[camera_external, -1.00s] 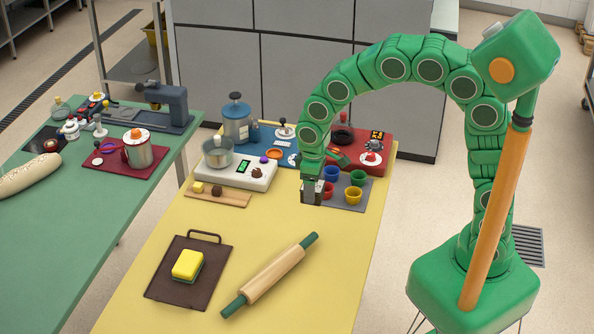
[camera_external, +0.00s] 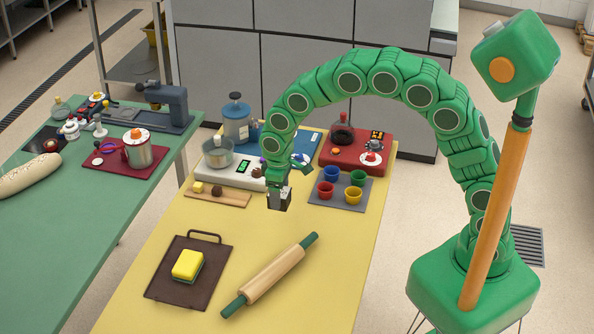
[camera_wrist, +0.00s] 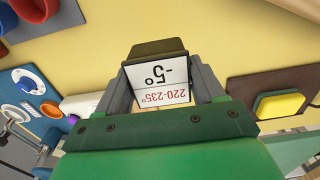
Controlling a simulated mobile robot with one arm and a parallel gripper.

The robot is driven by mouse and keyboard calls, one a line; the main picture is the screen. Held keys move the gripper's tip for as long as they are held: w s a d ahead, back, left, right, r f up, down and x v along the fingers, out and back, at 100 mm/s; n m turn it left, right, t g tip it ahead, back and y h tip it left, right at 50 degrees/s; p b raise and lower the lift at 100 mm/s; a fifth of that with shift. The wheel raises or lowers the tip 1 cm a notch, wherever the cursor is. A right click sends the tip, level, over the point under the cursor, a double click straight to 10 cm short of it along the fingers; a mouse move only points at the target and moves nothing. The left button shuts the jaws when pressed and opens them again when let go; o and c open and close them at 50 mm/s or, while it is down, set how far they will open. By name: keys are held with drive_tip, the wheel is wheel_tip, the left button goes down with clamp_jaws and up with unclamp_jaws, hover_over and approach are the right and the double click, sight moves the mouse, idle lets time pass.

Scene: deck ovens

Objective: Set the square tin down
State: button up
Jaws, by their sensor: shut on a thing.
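My gripper (camera_external: 278,196) hangs over the yellow table (camera_external: 331,219), left of the coloured cups. In the external view the dark block (camera_external: 277,203) shows small below the jaws. I cannot tell whether it is a square tin or a card holder, nor whether its underside touches the table. No other square tin can be made out.
A grey mat with several coloured cups (camera_external: 353,195) lies to the right. Scale, pot and red and blue stations stand behind. A brown tray (camera_external: 160,289) with a yellow sponge (camera_external: 187,264) and a rolling pin (camera_external: 274,273) lie in front. The table between is clear.

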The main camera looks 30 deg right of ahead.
drive_tip(key=shift+w+a+f, duration=0.35)
drive_tip(key=shift+w+f, duration=0.1)
drive_tip(key=shift+f, duration=0.25)
drive_tip(key=shift+w+a+f, duration=0.4)
drive_tip(key=shift+w+f, duration=0.1)
drive_tip(key=shift+f, duration=0.15)
drive_tip(key=shift+w+a+f, duration=0.35)
drive_tip(key=shift+w+f, duration=0.1)
drive_tip(key=shift+f, duration=0.25)
drive_tip(key=shift+w+a+f, duration=0.1)
drive_tip(key=shift+f, duration=1.6)
drive_tip(key=shift+f, duration=0.1)
drive_tip(key=o, duration=1.2)
